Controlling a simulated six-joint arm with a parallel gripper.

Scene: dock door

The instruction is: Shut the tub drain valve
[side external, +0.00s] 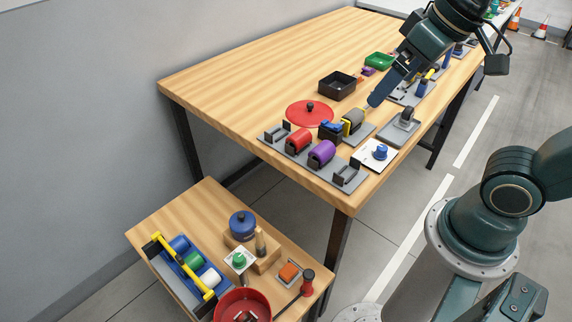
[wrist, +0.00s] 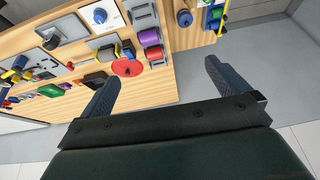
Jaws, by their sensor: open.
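I cannot tell for sure which fixture is the tub drain valve. A blue knob on a white plate (side external: 380,152) sits at the table's near right corner; it also shows in the wrist view (wrist: 100,16). A blue part with a yellow piece on a grey plate (side external: 422,88) stands farther along the right edge, partly behind my arm. A black open tub (side external: 337,84) sits mid-table. My gripper (side external: 375,101) hangs over the table's right side, pointing down. In the wrist view my gripper (wrist: 162,70) has its fingers wide apart with nothing between them.
A red disc lid (side external: 310,113), a rack with red and purple rolls (side external: 318,154), a yellow-grey block (side external: 353,121) and a grey latch plate (side external: 402,126) crowd the near end. A green tray (side external: 379,61) lies farther back. The table's left half is clear. A lower bench (side external: 165,216) holds more items.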

